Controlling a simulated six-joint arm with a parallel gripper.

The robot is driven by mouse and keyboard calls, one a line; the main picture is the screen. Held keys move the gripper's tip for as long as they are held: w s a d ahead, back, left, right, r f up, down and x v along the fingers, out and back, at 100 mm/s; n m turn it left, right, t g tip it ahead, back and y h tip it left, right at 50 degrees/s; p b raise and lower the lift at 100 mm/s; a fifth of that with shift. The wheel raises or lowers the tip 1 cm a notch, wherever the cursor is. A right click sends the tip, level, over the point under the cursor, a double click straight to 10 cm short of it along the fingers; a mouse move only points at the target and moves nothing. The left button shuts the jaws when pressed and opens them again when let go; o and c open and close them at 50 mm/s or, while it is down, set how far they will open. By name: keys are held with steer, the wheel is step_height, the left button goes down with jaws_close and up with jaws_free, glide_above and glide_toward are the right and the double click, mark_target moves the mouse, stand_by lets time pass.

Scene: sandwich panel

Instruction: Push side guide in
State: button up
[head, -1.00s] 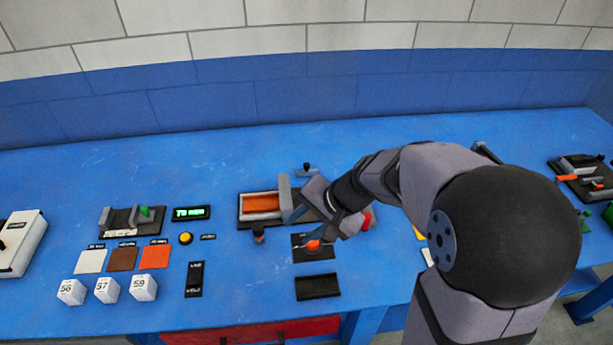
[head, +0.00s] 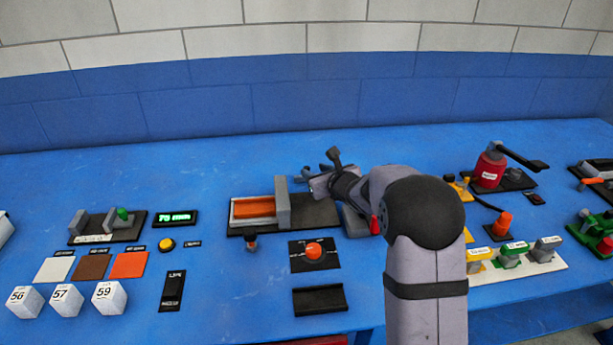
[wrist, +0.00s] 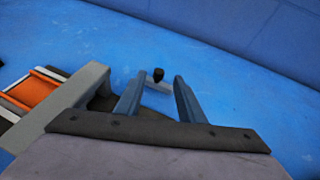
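The side guide looks to be the small pale grey block with a black knob (wrist: 158,77), behind the fixture in the wrist view. My gripper (wrist: 157,82) is open, with its two blue-grey fingers apart and nothing between them. The knob shows in the gap between the fingertips, beyond them; I cannot tell how far. In the head view my gripper (head: 322,172) is over the back right of the fixture and largely hides the guide. The fixture's black base (head: 318,212) carries an orange panel (head: 254,207) in a pale frame and an upright grey block (head: 283,203).
In front of the fixture are a black plate with an orange knob (head: 314,250), a black tray (head: 319,300) and a small dark knob (head: 251,241). A red-bodied press (head: 488,170) stands to the right. The blue table behind the fixture is clear up to the wall.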

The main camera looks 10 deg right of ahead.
mark_target(307, 167)
steer(key=shift+w+f+m, duration=0.1)
steer(key=shift+f+m, duration=0.3)
steer(key=shift+w+a, duration=0.1)
steer(key=shift+w, duration=0.05)
steer(key=shift+p+x, duration=1)
steer(key=shift+x, duration=2.45)
